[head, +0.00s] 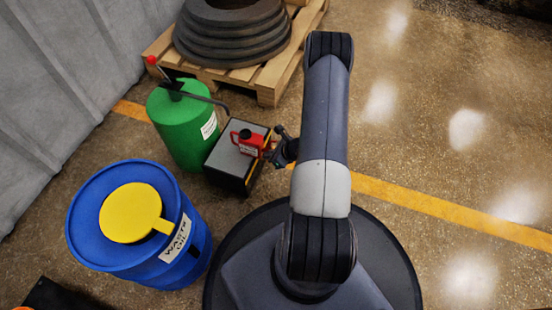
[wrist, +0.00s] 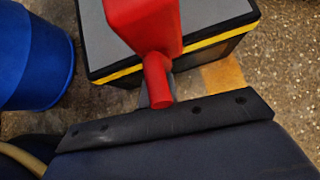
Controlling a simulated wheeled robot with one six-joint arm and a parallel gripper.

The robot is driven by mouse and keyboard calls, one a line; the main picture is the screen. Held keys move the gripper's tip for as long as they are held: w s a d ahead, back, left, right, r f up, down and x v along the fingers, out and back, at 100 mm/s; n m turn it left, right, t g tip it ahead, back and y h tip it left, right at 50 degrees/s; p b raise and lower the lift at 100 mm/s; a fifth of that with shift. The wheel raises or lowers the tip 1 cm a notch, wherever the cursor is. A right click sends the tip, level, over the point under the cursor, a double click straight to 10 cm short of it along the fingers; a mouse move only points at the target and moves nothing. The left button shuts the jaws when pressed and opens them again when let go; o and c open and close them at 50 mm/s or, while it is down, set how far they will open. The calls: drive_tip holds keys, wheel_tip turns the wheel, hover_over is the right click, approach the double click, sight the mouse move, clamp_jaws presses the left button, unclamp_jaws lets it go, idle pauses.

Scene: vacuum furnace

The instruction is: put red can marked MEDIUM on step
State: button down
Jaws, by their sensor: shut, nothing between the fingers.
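The red can (head: 249,143) stands upright on the grey top of a black step (head: 227,157) with a yellow front edge. It has a dark cap and a pale label too small to read. In the wrist view the red can (wrist: 143,22) is at the top centre, with a red rounded part pointing towards me, over the step's yellow edge (wrist: 205,43). My gripper (head: 276,152) is beside the can's right side in the head view. It is shut with nothing held. In the wrist view the red part hides most of the fingers, so I cannot tell whether they touch the can.
A green drum (head: 182,128) with a pump stands left of the step. A blue waste-oil barrel (head: 125,250) with a yellow lid is nearer. A pallet (head: 268,88) with stacked dark rings is behind. The floor to the right is clear.

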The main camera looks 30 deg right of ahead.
sight(252, 148)
idle(0.3)
drive_tip(key=w+a, duration=0.1)
drive_tip(key=w, duration=0.1)
drive_tip(key=w+a, duration=0.1)
drive_tip(key=w, duration=0.1)
drive_tip(key=w+a, duration=0.2)
idle(0.4)
